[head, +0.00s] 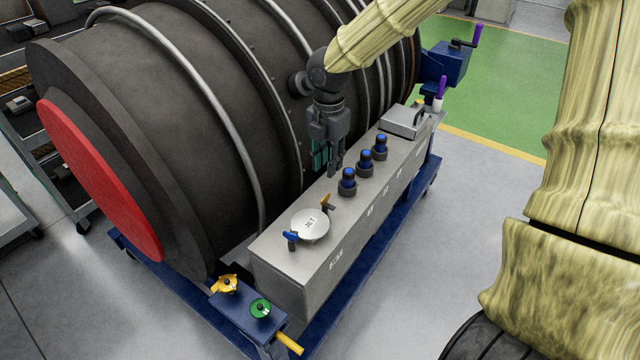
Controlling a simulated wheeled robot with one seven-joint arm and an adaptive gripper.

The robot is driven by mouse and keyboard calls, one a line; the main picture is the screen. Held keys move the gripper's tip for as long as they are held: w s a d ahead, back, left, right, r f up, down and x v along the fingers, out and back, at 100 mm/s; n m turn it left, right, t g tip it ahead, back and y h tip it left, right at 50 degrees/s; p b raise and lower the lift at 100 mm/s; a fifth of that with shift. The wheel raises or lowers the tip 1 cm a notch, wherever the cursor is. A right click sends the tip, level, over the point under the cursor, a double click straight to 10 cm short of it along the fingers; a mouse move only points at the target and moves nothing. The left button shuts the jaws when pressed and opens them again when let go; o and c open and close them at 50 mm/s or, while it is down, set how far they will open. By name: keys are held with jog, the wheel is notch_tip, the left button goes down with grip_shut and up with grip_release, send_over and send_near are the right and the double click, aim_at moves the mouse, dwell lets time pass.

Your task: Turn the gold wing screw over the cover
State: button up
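The gold wing screw (327,202) stands at the far right edge of a round pale cover (310,225) marked "JET". A blue wing screw (291,238) stands at the cover's left edge. The cover lies on top of a long grey box (282,262). My gripper (326,172) points down over the box, above and a little behind the gold wing screw in the picture, apart from it. I see nothing held in it. Its fingers are seen small and partly edge-on, so the gap between them is unclear.
Several blue-capped fittings (365,161) stand on the box to the right of my gripper. A grey handled block (404,121) sits farther along. The large dark engine casing (225,110) rises close behind. Yellow (225,284) and green (260,308) knobs sit on the blue stand in front.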

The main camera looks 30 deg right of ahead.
aim_at(327, 195)
jog(key=shift+a+f+p, duration=0.1)
jog(key=shift+f+p, duration=0.4)
jog(key=shift+f, duration=4.65)
jog(key=shift+c, duration=0.2)
grip_shut()
